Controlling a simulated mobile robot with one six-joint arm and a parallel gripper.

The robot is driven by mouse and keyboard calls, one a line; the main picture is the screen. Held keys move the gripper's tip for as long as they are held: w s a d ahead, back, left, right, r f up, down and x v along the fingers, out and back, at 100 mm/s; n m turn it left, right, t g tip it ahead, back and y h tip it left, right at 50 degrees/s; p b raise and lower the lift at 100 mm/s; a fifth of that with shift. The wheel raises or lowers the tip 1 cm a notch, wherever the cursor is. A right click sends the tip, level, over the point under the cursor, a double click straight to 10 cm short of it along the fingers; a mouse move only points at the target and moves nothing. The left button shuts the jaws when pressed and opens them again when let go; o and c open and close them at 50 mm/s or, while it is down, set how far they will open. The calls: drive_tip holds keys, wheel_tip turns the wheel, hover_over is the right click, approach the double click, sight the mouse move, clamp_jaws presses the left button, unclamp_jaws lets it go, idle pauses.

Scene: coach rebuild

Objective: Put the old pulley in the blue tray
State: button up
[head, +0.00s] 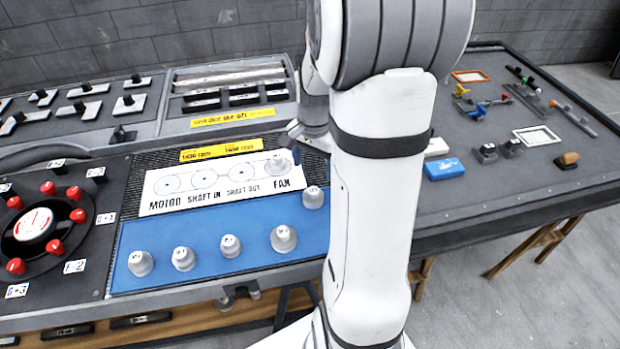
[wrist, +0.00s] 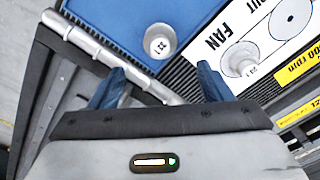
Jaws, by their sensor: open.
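A grey pulley (head: 278,163) sits on the white diagram board (head: 165,206) beside the word FAN. It also shows in the wrist view (wrist: 240,60), just right of my right finger. Several similar grey pulleys, one at the board's right (head: 313,197), stand on a flat blue area (head: 215,275) below the board; this looks like the blue tray. One of them shows in the wrist view (wrist: 160,42), ahead of my fingers. My gripper (wrist: 160,68) is open and empty. In the head view my arm mostly hides it. I cannot tell which pulley is the old one.
A small blue block (head: 443,168) lies on the dark bench to the right, with tools and frames (head: 537,137) further back. A dial with red knobs (head: 35,224) is at the left. Yellow label strips (head: 222,149) lie behind the diagram board.

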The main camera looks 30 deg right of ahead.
drive_tip(key=s+a+r+n+t, duration=0.3)
drive_tip(key=s+a+r+n, duration=0.7)
drive_tip(key=s+a+n, duration=0.2)
drive_tip(key=shift+s+a, duration=0.55)
drive_tip(key=shift+a, duration=0.55)
